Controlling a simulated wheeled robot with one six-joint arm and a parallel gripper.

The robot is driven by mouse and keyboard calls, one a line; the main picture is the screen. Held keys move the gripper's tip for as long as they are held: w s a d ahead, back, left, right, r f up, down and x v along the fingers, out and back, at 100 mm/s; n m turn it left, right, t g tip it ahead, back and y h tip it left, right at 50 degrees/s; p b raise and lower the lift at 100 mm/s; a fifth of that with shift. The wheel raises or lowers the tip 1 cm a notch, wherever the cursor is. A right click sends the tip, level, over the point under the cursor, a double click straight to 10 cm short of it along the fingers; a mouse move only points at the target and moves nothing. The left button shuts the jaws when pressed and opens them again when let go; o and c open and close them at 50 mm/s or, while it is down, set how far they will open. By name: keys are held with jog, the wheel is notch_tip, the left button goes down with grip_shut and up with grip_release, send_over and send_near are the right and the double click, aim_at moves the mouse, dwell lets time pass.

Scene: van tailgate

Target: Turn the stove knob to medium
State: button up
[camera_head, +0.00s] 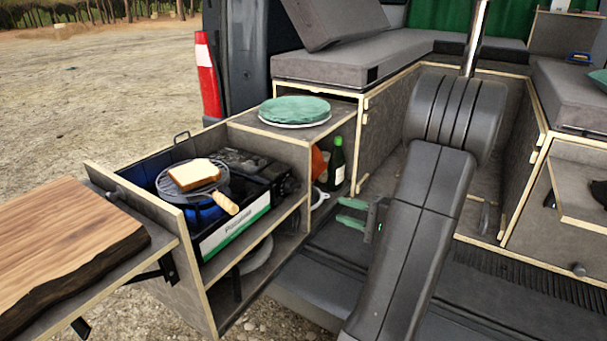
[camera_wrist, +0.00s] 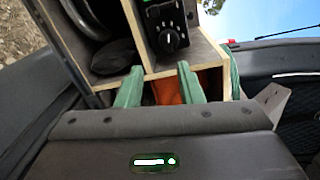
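The camping stove (camera_head: 235,229) sits in the pulled-out drawer, with a white and green front panel. A round grill pan with a wooden handle (camera_head: 226,204) stands on it, holding a slice of bread (camera_head: 193,175). Blue shows beneath the pan. The stove's black knob (camera_wrist: 169,40) is in the wrist view, on a dark panel with pale marks around it; its exact setting is too small to read. My gripper (camera_head: 350,212) is open and empty, with green fingertips apart, to the right of the stove. In the wrist view my gripper (camera_wrist: 158,80) is below the knob, not touching it.
A green bottle (camera_head: 336,165) and an orange item (camera_head: 319,163) stand in the compartment between stove and gripper. Stacked green plates (camera_head: 294,109) lie above it. A wooden board (camera_head: 55,240) is at the left. Wooden drawer edges surround the stove; its top is open.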

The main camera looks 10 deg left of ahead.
jog(key=w, duration=0.1)
send_near(298, 188)
jog(key=x, duration=0.8)
jog(key=shift+a+f, duration=0.1)
grip_shut()
